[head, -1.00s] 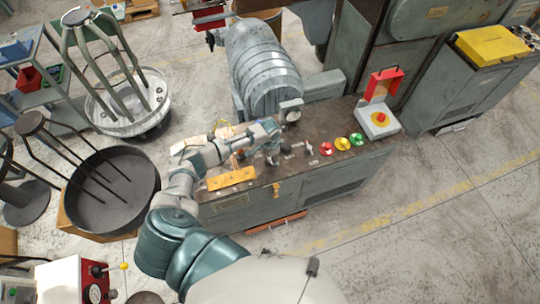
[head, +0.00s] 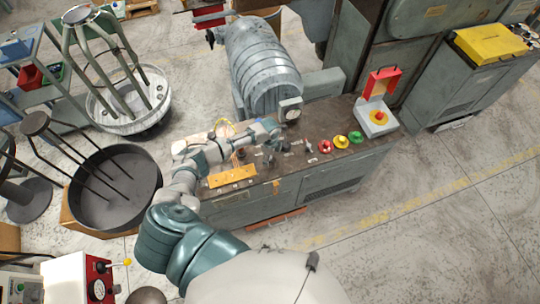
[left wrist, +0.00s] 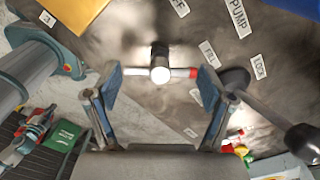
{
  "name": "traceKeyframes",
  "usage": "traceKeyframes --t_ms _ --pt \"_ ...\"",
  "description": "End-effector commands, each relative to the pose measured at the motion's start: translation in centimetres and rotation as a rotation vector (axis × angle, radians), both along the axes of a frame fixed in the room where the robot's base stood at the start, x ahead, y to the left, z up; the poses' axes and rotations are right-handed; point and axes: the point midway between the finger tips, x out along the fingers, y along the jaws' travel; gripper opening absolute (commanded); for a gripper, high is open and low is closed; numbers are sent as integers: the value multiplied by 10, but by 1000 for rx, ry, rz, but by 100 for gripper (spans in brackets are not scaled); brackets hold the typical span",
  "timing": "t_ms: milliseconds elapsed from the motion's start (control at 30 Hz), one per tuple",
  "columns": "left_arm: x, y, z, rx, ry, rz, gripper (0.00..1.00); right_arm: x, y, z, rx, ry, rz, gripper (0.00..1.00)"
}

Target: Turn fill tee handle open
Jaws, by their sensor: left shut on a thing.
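The fill tee handle (left wrist: 160,72) shows in the left wrist view as a short bar with a bright round hub and a red right end. A FILL label (left wrist: 209,53) is on the panel beside it. My right gripper is not in view.
A black ball-ended lever (left wrist: 265,110) stands close right of the left gripper, near a LOCK label (left wrist: 258,66). A yellow-orange plate (head: 231,176) lies on the console's front left. Red (head: 325,146), yellow (head: 341,142) and green (head: 355,137) buttons are to the right.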

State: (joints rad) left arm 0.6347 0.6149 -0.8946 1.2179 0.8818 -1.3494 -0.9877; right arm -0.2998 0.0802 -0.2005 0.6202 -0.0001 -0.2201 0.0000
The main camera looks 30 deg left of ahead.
Motion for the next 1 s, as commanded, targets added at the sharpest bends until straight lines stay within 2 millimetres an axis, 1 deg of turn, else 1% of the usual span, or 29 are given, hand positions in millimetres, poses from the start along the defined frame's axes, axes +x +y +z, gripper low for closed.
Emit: traceKeyframes --t_ms 300,767,800,833,867,1000 --pt "-1 1 -2 2 3 -90 47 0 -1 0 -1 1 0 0" --pt "-1 1 -2 3 2 -101 47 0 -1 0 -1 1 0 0" --pt "-1 1 -2 3 2 -101 89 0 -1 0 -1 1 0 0" --pt "-1 1 -2 3 2 -101 97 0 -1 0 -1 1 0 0" --pt "-1 1 -2 2 2 -100 100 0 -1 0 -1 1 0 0" --pt "-1 0 -1 1 1 -100 100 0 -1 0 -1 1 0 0"
